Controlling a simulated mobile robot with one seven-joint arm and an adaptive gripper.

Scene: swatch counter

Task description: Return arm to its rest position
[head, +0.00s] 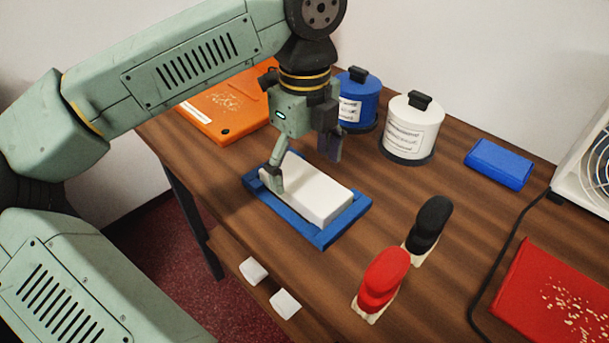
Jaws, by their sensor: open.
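My arm reaches in from the left, in the head view, and bends down over the table. My gripper (306,168) is open, pointing down above a white block (318,197). The block lies in a blue tray (322,240) on the wooden table. One finger comes down at the block's left end, and I cannot tell whether it touches. The other finger hangs higher, behind the block. Nothing is held between the fingers.
Blue (364,92) and white (410,128) canisters stand behind the gripper, near an orange board (222,112). A red-topped stamp (383,277) and a black-topped one (430,226) stand front right. A blue pad (498,164), red board (550,297) and cable (497,270) lie right.

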